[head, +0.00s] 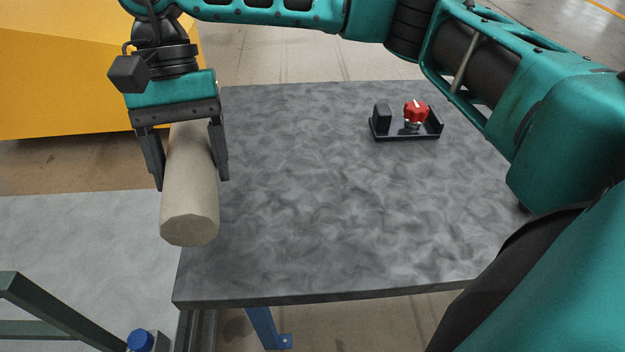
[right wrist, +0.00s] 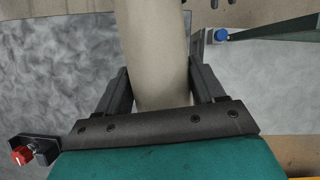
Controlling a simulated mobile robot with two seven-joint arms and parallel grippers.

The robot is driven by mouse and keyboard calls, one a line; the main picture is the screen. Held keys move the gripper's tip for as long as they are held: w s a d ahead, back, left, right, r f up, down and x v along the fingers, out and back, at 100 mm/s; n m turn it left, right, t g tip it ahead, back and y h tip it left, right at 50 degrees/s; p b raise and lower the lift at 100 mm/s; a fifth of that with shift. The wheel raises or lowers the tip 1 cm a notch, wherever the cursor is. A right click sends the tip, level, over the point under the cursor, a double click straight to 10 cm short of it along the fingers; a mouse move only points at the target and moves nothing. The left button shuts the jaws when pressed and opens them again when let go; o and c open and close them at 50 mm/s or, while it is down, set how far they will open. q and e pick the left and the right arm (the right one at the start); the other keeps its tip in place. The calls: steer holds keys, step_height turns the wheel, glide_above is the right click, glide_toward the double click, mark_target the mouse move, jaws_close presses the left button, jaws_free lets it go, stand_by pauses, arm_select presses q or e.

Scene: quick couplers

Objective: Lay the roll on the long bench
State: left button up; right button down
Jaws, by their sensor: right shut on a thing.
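The roll (head: 190,205) is a beige, thick cylinder. It is held in my right gripper (head: 190,175), whose two dark fingers sit on either side of it. The roll points toward the camera and is above the left edge of the dark grey table; its exact height is unclear. In the right wrist view the roll (right wrist: 155,50) runs between the two fingers (right wrist: 160,95). A light grey bench top (head: 80,245) lies left of the dark table, partly out of frame. I cannot tell which surface is the long bench. My left gripper is not in view.
On the dark table (head: 330,190) a black tray (head: 405,137) carries a red knobbed part (head: 416,113) and a black block. A green frame (head: 60,310) and a blue knob (head: 140,340) are at the lower left. A yellow block (head: 60,70) stands behind. The table's middle is clear.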

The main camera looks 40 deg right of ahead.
steer(key=s+d+r+m+t+y+p, duration=0.1)
steer(key=d+r+m+t+y+p, duration=0.2)
steer(key=d+r+m, duration=0.55)
steer(key=m+t+h+p, duration=0.15)
steer(key=m+t, duration=0.25)
steer(key=m, duration=0.8)
glide_above(299, 197)
steer(key=s+d, duration=0.1)
steer(key=shift+y, duration=0.25)
step_height(299, 197, down, 20)
steer(key=shift+d+r+b, duration=0.1)
steer(key=shift+r+b, duration=0.15)
steer(key=shift+b, duration=0.85)
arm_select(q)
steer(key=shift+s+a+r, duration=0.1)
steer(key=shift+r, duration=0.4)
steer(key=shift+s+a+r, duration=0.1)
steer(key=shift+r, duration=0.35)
arm_select(e)
steer(key=shift+w, duration=0.1)
steer(key=shift+f, duration=0.15)
steer(key=shift+f, duration=0.15)
steer(key=shift+c, duration=0.6)
jaws_free()
